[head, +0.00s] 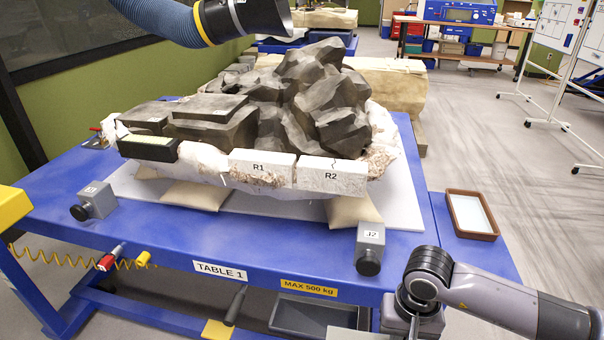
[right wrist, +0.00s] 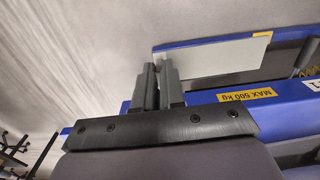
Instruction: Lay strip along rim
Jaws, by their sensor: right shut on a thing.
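My right gripper (right wrist: 160,86) comes in over the front right corner of the table; its fingers are close together in the right wrist view. In the head view the gripper's lower part is cut off. The front rim of the fossil's plaster jacket carries two white blocks marked R1 (head: 250,164) and R2 (head: 328,180), side by side. My left gripper is not in view.
A dark rock fossil (head: 315,92) rests on the blue table (head: 150,222). Grey blocks (head: 98,199) and (head: 370,238) stand near the front edge. A brown tray (head: 484,236) with a white inside lies at the right. A hose nozzle (head: 250,14) hangs above.

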